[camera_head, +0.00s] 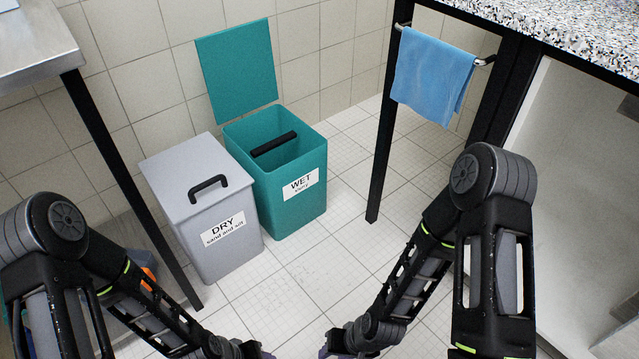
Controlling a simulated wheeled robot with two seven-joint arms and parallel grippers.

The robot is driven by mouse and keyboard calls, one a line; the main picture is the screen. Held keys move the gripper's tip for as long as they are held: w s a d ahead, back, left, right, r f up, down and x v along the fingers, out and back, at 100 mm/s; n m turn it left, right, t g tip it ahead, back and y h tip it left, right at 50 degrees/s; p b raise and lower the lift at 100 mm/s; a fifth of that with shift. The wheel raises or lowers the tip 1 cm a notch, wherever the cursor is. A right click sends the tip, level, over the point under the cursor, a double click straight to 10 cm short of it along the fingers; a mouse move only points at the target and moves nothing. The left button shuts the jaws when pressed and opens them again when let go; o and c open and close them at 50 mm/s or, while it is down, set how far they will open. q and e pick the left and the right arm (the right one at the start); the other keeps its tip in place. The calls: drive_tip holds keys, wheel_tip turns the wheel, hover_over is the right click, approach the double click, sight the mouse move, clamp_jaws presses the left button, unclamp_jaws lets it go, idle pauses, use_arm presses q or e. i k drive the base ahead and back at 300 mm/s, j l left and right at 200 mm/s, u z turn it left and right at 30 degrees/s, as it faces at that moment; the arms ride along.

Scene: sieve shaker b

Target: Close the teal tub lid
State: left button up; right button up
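The teal tub (299,213) stands on the tiled floor near the wall, with a white label reading "WET" on its front. Its flat teal lid (238,72) stands open, raised nearly upright behind the opening. A black bar (274,144) shows at the tub's opening; I cannot tell what it is fixed to. My two arms reach down to the bottom edge of the view, in front of the tub and well apart from the lid. The fingers of both grippers are cut off below the picture.
A grey tub (215,232) labelled "DRY", with its lid shut and a black handle, stands directly left of the teal tub. A metal table (38,48) is at left. A blue towel (432,75) hangs from a rail at right, beside a black table leg (381,150).

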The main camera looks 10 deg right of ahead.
sight(238, 67)
drive_tip(key=i+z, duration=0.35)
drive_tip(key=i+j+z, duration=0.1)
drive_tip(key=i+z, duration=0.25)
drive_tip(key=i+j+z, duration=0.2)
drive_tip(key=z, duration=0.15)
